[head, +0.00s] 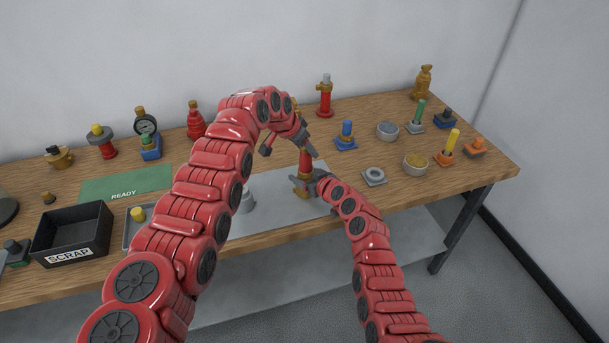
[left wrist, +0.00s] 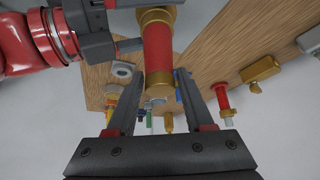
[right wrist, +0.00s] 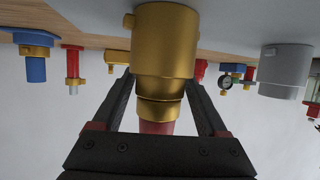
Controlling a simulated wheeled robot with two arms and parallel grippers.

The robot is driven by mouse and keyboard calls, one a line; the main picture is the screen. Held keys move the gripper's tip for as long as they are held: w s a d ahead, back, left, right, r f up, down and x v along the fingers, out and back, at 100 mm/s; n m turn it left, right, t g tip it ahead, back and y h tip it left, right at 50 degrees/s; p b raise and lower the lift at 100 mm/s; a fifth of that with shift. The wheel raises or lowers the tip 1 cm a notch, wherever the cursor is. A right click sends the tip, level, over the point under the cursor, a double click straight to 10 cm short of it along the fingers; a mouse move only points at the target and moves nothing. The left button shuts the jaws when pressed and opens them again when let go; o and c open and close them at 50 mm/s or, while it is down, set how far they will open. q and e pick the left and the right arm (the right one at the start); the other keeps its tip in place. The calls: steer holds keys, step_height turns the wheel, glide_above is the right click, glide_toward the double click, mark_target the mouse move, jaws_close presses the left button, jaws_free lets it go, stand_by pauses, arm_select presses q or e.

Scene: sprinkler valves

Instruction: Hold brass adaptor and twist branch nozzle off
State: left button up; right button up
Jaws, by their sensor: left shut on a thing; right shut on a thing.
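The branch nozzle (head: 305,160) is a red tube with brass ends, standing upright on the brass adaptor (head: 301,190). In the left wrist view, the nozzle (left wrist: 158,48) rises between my left fingers. My left gripper (head: 300,148) comes from above and is shut on the nozzle near its upper end. My right gripper (head: 311,180) comes from the right, low down, and is shut on the brass adaptor. In the right wrist view, the stepped gold adaptor (right wrist: 166,45) sits between the dark fingers, with some red tube (right wrist: 156,127) beyond. The fingers partly hide both parts.
A grey mat (head: 275,193) lies under the work. A grey ring (head: 374,176), a blue-based part (head: 346,137) and bowls (head: 415,163) are to the right. A green READY mat (head: 125,186) and a black SCRAP bin (head: 75,232) are left. Red valves stand behind.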

arm_select(q)
jaws_close()
steer(key=shift+n+t+y, duration=0.4)
steer(key=shift+n+y, duration=0.3)
steer(key=shift+n, duration=0.9)
